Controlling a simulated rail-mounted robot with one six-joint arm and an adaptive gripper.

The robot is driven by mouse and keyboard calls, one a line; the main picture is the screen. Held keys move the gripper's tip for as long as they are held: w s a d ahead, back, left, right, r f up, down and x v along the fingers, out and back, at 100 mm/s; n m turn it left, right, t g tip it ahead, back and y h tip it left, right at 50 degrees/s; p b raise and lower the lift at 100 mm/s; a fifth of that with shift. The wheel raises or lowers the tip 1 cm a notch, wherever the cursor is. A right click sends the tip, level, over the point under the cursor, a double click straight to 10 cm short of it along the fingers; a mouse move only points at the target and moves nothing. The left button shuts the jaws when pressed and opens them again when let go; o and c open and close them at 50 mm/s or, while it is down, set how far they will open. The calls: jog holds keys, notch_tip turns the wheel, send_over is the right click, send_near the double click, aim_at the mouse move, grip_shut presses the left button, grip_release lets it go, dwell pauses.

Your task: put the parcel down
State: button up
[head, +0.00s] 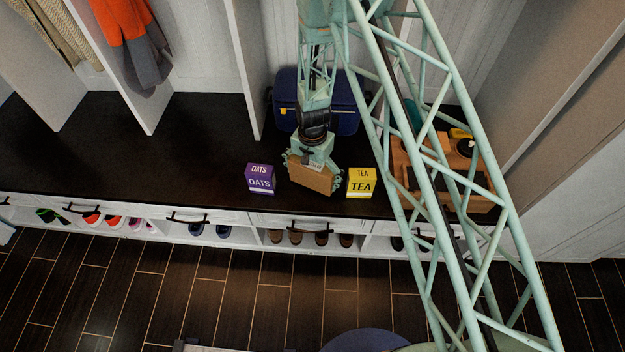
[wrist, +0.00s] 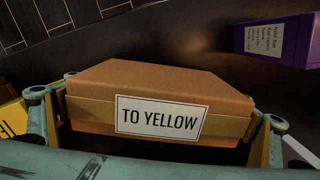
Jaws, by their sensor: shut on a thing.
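The parcel (head: 314,178) is a brown cardboard box with a tan band. In the wrist view the parcel (wrist: 160,88) has a white label reading "TO YELLOW". My gripper (head: 313,170) is shut on it, with one finger at each end. The parcel is over the dark bench top, between a purple OATS box (head: 260,179) on its left and a yellow TEA box (head: 361,183) on its right. In the wrist view the purple box (wrist: 272,35) is at the upper right and part of the yellow box (wrist: 12,120) at the left edge. I cannot tell whether the parcel touches the bench.
A dark blue case (head: 345,103) stands behind my gripper. A wooden crate (head: 478,198) with things in it is at the right, partly behind my arm. The bench top (head: 190,150) is clear to the left. Shoes sit in cubbies below its front edge.

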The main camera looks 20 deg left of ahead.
aim_at(312, 165)
jog(key=shift+f, duration=0.5)
jog(key=shift+f, duration=0.1)
jog(key=o, duration=0.7)
jog(key=shift+r+p, duration=1.1)
jog(key=shift+r, duration=5)
jog(key=shift+r, duration=0.1)
